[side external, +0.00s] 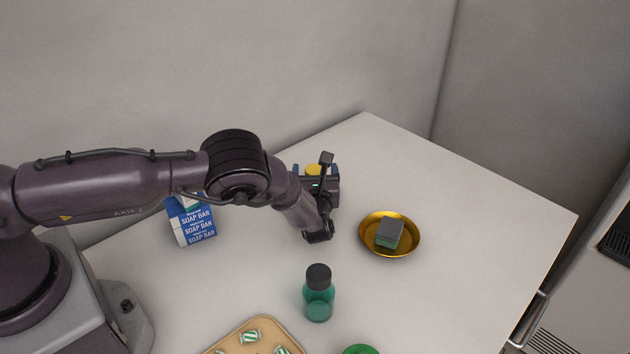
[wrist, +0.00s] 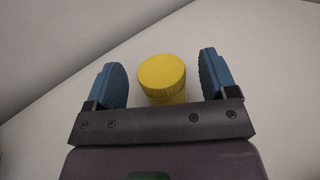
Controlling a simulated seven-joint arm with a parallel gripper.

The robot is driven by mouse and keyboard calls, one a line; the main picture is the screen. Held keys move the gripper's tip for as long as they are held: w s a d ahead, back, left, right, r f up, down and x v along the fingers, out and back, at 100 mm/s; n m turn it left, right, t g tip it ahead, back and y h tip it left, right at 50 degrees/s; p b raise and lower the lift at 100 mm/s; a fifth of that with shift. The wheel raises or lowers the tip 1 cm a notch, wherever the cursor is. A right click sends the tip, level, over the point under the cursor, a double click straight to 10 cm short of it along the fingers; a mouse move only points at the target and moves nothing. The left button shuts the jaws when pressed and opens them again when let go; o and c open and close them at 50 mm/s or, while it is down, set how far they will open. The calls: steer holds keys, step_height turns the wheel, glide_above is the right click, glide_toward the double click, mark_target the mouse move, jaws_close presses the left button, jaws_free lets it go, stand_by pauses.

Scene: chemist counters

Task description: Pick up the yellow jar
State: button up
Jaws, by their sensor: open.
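The yellow jar (wrist: 162,76) stands upright on the counter in the wrist view, with its ribbed round lid facing the camera. My gripper (wrist: 162,70) is open, with one blue finger to the left of the jar and the other to the right. Gaps show between the jar and both fingers, and the jar's lower part is hidden by the gripper's dark bar. In the side external view only the top of the yellow jar (side external: 314,169) shows, behind my wrist and between the blue fingertips.
A gold dish (side external: 372,246) holding a dark sponge (side external: 390,233) stands to the right. A green bottle with a black cap (side external: 318,294) is in front. A soap box (side external: 192,222) stands at left; a tan tray (side external: 226,345) with wrapped candies is at front. A wall rises behind the counter.

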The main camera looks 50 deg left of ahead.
steer(key=shift+w+a, duration=0.45)
steer(key=shift+a, duration=0.1)
steer(key=c, duration=1)
steer(key=shift+r, duration=0.1)
